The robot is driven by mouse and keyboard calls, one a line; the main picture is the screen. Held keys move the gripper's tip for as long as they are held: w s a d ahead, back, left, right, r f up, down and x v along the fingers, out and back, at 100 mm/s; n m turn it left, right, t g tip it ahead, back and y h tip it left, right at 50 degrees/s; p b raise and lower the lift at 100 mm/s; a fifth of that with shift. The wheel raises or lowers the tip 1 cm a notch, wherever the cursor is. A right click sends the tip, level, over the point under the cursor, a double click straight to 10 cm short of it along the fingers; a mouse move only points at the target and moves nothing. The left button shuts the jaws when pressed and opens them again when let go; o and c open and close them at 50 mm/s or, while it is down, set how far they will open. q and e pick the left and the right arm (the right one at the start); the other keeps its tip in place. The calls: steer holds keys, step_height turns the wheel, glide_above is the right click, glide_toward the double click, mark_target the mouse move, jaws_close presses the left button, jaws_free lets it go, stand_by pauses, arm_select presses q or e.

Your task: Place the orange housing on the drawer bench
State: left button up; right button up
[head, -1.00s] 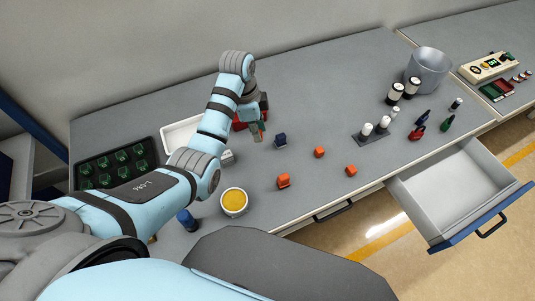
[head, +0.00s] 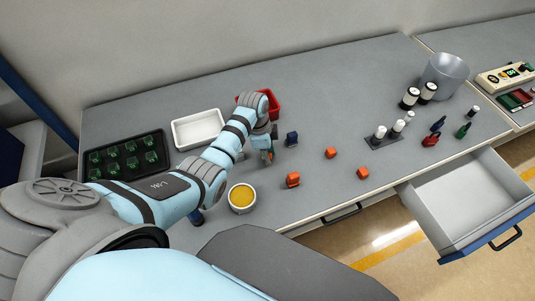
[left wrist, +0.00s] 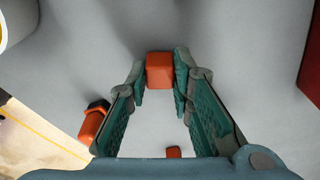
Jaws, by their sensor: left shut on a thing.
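The orange housing (left wrist: 159,72) is a small block between the fingertips of my left gripper (left wrist: 160,85) in the left wrist view. My left gripper (head: 269,156) is shut on it, low over the grey drawer bench (head: 340,95). In the head view the held housing is mostly hidden by the fingers. I cannot tell whether it touches the bench top. Other orange housings (head: 293,180), (head: 330,153) and (head: 362,173) lie on the bench to the right. My right gripper is not in view.
A dark blue part (head: 292,139) stands close right of the gripper. A red bin (head: 271,103) and white tray (head: 173,136) are behind it. A yellow-filled bowl (head: 242,198) is in front. An open drawer (head: 440,230) juts out at right. The back middle is clear.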

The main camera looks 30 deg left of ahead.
arm_select(q)
steer(key=o, duration=0.9)
steer(key=shift+w+f, duration=0.1)
steer(key=shift+f, duration=0.05)
steer(key=shift+r, duration=0.4)
steer(key=r, duration=0.4)
steer(key=a+r+p, duration=0.1)
steer(key=r, duration=0.2)
steer(key=s+r+p, duration=0.1)
steer(key=r, duration=0.3)
steer(key=shift+a+r, duration=0.3)
steer(key=shift+a, duration=0.05)
steer(key=shift+f, duration=0.1)
